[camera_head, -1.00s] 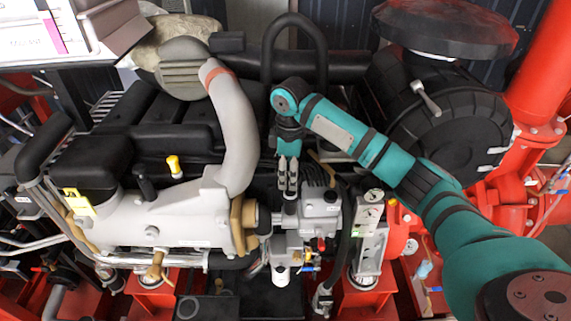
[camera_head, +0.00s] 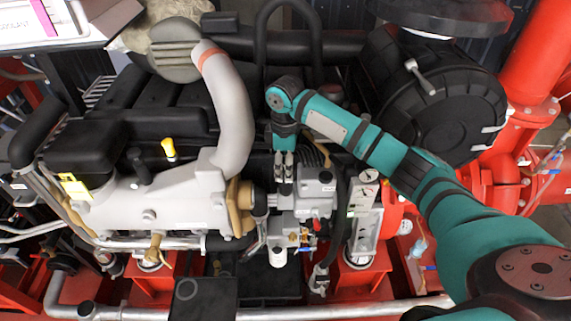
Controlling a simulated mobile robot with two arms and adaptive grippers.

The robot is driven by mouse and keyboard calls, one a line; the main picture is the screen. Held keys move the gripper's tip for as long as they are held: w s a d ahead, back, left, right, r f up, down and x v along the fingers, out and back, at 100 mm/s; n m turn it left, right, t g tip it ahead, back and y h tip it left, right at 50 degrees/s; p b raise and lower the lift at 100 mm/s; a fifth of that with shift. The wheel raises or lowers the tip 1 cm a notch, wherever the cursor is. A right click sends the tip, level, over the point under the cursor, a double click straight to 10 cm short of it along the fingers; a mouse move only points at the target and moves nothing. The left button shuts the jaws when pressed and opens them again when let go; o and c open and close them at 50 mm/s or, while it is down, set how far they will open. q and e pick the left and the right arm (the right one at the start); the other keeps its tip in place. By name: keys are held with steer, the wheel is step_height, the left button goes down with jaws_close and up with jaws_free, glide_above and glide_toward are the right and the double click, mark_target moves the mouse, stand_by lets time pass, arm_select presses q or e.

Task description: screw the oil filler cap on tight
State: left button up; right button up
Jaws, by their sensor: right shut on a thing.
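My right gripper (camera_head: 284,166) reaches in from the right side of the camera_head view and points down beside the grey block of valves and fittings (camera_head: 315,187). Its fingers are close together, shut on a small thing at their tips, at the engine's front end. The fingers and the parts around them hide nearly all of it. It appears to be the oil filler cap, but I cannot make out its shape or how it sits on its neck. My left gripper is not in view.
A thick grey pipe (camera_head: 233,115) curves down just left of the gripper. A black hose loop (camera_head: 292,15) rises behind it, and a round black housing (camera_head: 440,105) stands to the right. A yellow handle (camera_head: 168,149) sticks up on the engine's left part.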

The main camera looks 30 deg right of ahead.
steer(key=shift+s, duration=0.1)
stand_by(0.7)
steer(key=shift+f, duration=0.4)
stand_by(1.6)
steer(key=o, duration=0.5)
jaws_close()
steer(key=m, duration=0.3)
steer(key=shift+m, duration=0.3)
